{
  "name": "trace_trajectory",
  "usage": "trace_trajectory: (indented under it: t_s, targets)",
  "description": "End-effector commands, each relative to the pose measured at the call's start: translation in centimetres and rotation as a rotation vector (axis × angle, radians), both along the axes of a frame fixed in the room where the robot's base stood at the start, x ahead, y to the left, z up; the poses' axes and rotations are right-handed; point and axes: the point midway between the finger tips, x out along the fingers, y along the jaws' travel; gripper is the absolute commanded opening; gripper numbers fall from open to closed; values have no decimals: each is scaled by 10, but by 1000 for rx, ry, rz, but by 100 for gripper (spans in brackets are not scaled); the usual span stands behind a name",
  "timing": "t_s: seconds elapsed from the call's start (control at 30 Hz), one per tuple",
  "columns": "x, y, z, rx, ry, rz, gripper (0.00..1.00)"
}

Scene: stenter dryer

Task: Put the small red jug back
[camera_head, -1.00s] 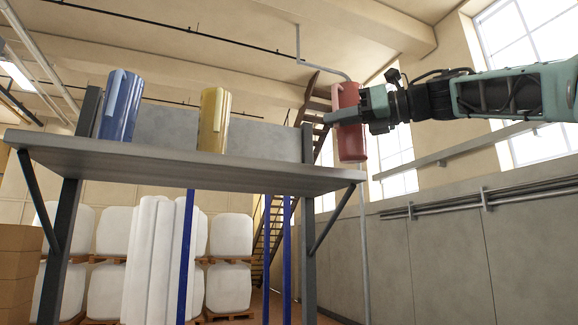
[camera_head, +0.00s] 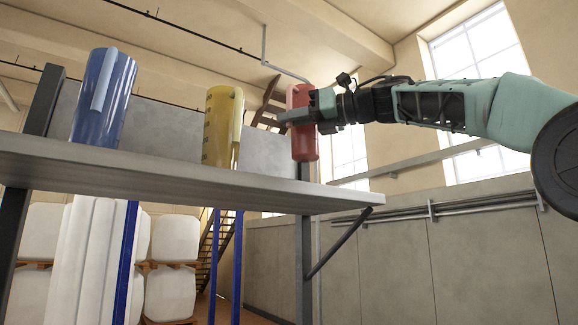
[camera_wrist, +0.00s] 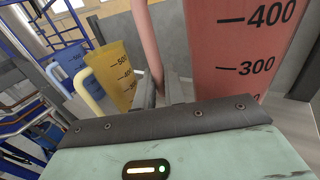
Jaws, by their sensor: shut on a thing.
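The small red jug (camera_head: 304,146) is upright near the right end of the grey shelf (camera_head: 190,180). My gripper (camera_head: 296,115) is shut on it from the right. In the wrist view the red jug (camera_wrist: 238,50) shows dark marks, 400 and 300, and my gripper's fingers (camera_wrist: 162,92) are closed at its pink handle (camera_wrist: 148,40). In the head view its base shows above the shelf's front edge, with a gap below it. Whether any part touches the shelf cannot be told.
A yellow jug (camera_head: 222,128) stands on the shelf left of the red one, and a blue jug (camera_head: 103,98) stands further left. A grey back panel (camera_head: 265,150) runs behind them. Shelf space between the yellow and red jugs looks clear.

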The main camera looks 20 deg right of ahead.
Motion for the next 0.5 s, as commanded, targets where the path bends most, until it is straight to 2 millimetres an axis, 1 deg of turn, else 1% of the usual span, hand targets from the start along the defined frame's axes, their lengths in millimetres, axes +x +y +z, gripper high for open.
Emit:
trace_trajectory:
  t_s: [0.03, 0.2, 0.43, 0.5]
  targets:
    - [0, -1, -8, 0, 4, -3, 0]
    - [0, -1, -30, 0, 2, -3, 0]
    - [0, 0, -45, 0, 0, 0, 0]
    - [-1, 0, -54, 0, 1, -2, 0]
